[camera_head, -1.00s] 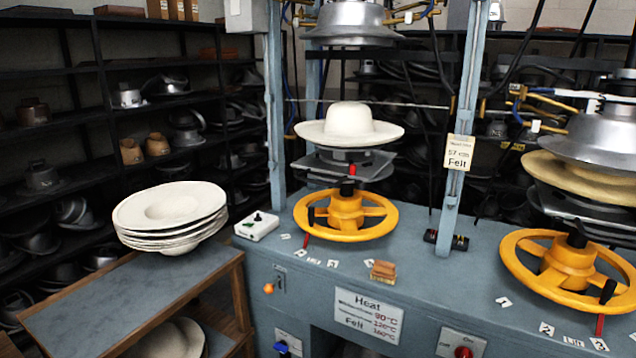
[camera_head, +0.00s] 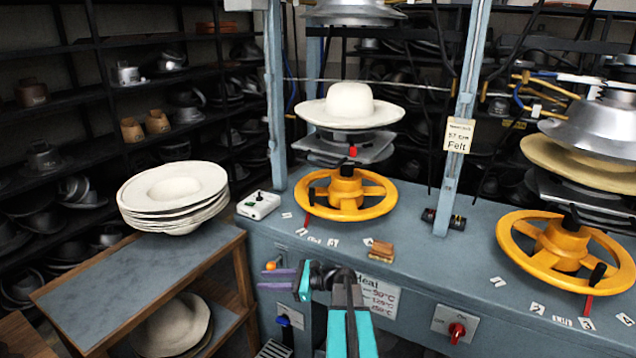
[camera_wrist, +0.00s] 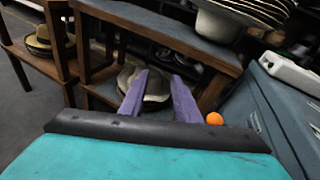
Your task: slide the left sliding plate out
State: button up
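The left sliding plate (camera_head: 376,154) is a grey metal plate in the left press, with a red knob (camera_head: 352,152) at its front. A white felt hat (camera_head: 350,107) sits above it and hides much of its top. The yellow handwheel (camera_head: 347,194) is below. My gripper (camera_head: 262,279) has purple fingers and is in front of the bench, low and left of the press, well apart from the plate. In the wrist view its fingers (camera_wrist: 158,76) are spread with nothing between them. The plate does not show there.
A stack of white hats (camera_head: 172,190) stands on a side table (camera_head: 135,285) at left. A control box (camera_head: 258,205) and a brown block (camera_head: 380,250) lie on the blue bench (camera_head: 420,262). A post (camera_head: 462,115) stands right of the press, with a second handwheel (camera_head: 565,250) beyond.

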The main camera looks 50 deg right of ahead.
jog(key=s+d+r+m+t+h+p, duration=0.1)
jog(key=s+d+r+m+t+h, duration=0.2)
jog(key=d+r, duration=1)
jog(key=m+t+h, duration=0.2)
jog(key=m+t, duration=0.4)
send_near(320, 165)
jog(key=v, duration=0.1)
jog(key=p+v, duration=0.1)
jog(key=v, duration=0.1)
jog(key=shift+s+d+f, duration=0.15)
jog(key=shift+d+f, duration=0.05)
jog(key=shift+d, duration=0.15)
jog(key=p+x, duration=0.3)
jog(key=x, duration=1)
jog(key=shift+w+a+p, duration=0.1)
jog(key=shift+w+p, duration=0.25)
jog(key=shift+w, duration=0.05)
